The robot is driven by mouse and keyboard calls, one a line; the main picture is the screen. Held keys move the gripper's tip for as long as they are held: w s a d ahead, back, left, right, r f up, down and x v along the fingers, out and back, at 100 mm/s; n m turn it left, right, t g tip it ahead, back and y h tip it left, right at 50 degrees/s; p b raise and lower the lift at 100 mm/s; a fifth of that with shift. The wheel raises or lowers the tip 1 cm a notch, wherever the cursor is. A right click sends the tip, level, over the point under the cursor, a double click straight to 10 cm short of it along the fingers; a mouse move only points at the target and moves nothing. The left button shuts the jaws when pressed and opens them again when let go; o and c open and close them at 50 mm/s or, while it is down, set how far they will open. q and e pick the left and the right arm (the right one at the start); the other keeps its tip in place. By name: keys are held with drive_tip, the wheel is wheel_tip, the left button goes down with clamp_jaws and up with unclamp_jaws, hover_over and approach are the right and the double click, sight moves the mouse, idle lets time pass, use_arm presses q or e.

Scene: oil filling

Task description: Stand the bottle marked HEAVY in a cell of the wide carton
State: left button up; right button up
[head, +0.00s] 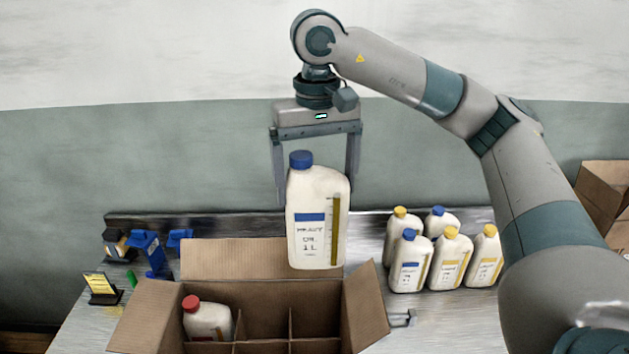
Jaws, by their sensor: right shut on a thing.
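The bottle marked HEAVY (319,232) is white with a blue cap and a blue label band. My right gripper (314,195) is shut on it, one finger at each side, and holds it upright in the air. The bottle appears above the back part of the wide carton (363,309), in front of its raised back flap. The carton is open and divided into cells. A white bottle with a red cap (208,319) stands in a left cell; the middle and right back cells look empty. My left gripper is not in view.
Several white bottles with blue or yellow caps (450,257) stand on the metal table (452,318) right of the carton. Blue tools (150,250) and a yellow sign (100,286) are at the left. Another carton (605,196) is at the far right.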

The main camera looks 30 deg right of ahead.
sight(317, 217)
drive_tip(key=shift+s+r, duration=0.15)
drive_tip(key=shift+f+b, duration=0.3)
drive_tip(key=shift+f, duration=0.3)
wheel_tip(317, 217, down, 7)
drive_tip(key=b, duration=0.3)
drive_tip(key=shift+r, duration=0.35)
